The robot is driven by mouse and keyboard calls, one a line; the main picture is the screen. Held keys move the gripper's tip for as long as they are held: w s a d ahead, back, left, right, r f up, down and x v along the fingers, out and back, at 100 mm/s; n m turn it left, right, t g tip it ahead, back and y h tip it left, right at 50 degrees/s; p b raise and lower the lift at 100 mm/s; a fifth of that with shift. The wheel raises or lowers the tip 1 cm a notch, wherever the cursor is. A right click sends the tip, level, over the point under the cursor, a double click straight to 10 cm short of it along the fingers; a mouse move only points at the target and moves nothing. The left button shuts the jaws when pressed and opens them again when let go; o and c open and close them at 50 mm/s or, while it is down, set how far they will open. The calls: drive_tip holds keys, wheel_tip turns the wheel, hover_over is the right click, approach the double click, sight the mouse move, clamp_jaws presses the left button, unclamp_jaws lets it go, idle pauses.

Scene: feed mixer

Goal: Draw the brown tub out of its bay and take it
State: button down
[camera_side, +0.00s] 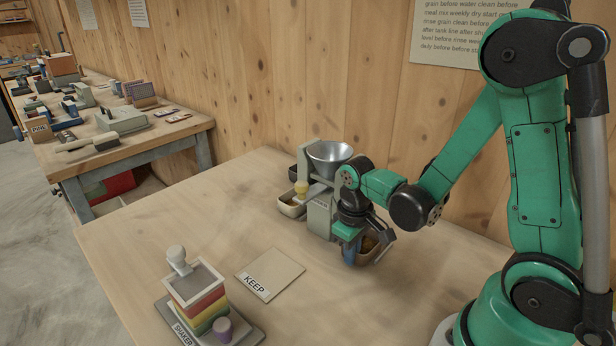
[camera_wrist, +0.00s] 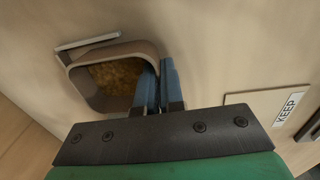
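The brown tub (camera_side: 369,257) is at the right of the feed mixer (camera_side: 321,213), partly hidden behind my gripper in the side view. In the wrist view the tub (camera_wrist: 110,50) shows a rounded rim and golden-brown feed inside. My gripper (camera_wrist: 159,82) has its two blue fingers close together at the tub's right wall. One finger is inside the rim and the other outside, so it looks shut on the wall. In the side view my gripper (camera_side: 350,254) points down at the tub.
A KEEP mat (camera_side: 272,271) lies bare on the table. A striped shaker stack (camera_side: 199,300) stands front left. The wooden wall is close behind the mixer.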

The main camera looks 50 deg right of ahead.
sight(323, 292)
drive_tip(key=shift+a, duration=4.1)
drive_tip(key=c, duration=0.9)
unclamp_jaws()
drive_tip(key=shift+r, duration=0.1)
drive_tip(key=shift+a+r, duration=0.1)
drive_tip(key=shift+r, duration=2.6)
drive_tip(key=d+r+t, duration=0.1)
drive_tip(key=r+t, duration=0.3)
drive_tip(key=r, duration=0.1)
drive_tip(key=w+d+r+t, duration=0.1)
drive_tip(key=r+t, duration=0.1)
drive_tip(key=t, duration=0.1)
drive_tip(key=shift+d+r+y, duration=0.3)
drive_tip(key=shift+d+r, duration=0.05)
